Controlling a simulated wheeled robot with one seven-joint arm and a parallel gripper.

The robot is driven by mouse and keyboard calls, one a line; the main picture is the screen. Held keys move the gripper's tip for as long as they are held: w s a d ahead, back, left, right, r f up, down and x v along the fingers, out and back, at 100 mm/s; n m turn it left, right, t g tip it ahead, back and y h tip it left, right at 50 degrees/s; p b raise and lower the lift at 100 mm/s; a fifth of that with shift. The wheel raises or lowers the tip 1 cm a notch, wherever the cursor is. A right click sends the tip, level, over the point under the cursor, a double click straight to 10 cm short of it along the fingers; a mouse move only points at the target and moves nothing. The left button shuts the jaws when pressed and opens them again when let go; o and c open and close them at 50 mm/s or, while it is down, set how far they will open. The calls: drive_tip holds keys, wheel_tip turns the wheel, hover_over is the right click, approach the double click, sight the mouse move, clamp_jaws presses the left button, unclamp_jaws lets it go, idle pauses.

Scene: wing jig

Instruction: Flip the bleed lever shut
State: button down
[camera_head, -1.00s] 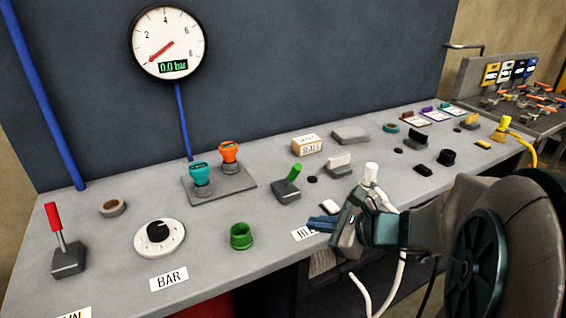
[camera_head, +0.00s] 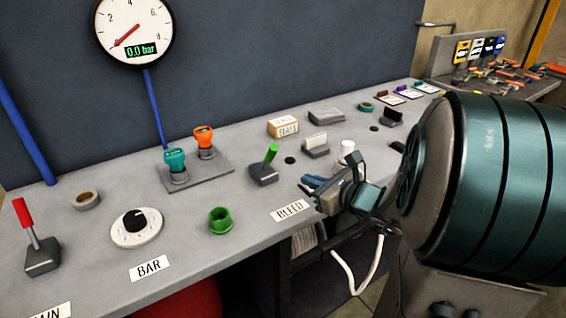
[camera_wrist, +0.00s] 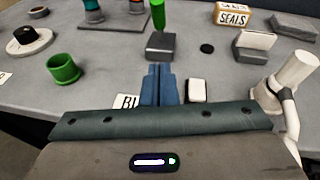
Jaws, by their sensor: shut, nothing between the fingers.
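The bleed lever has a green handle (camera_head: 271,153) on a dark grey base (camera_head: 263,174). It stands on the bench behind the BLEED label (camera_head: 290,210), and the handle tilts up and slightly right. My gripper (camera_head: 312,183) has blue fingers that are together and empty. It is to the right of the lever and nearer the front edge, apart from it. In the wrist view, the fingertips (camera_wrist: 158,68) point at the front of the lever base (camera_wrist: 160,47). The green handle (camera_wrist: 158,14) rises beyond them, its top cut off. The fingers partly cover the label.
A green cup (camera_head: 221,221) and a dial (camera_head: 136,226) stand to the left. A red-handled lever (camera_head: 32,240) is at far left. A SEALS box (camera_head: 283,127) stands behind. A white cylinder (camera_wrist: 290,80) and small white block (camera_wrist: 197,90) are right of my fingers. The gauge (camera_head: 133,28) reads 0.0 bar.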

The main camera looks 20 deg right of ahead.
sight(269, 158)
drive_tip(key=x, duration=0.6)
drive_tip(key=w, duration=0.1)
drive_tip(key=w+a+r, duration=0.1)
drive_tip(key=w+a+p, duration=0.1)
drive_tip(key=shift+w+r, duration=0.3)
drive_tip(key=shift+r, duration=0.1)
drive_tip(key=shift+r, duration=0.1)
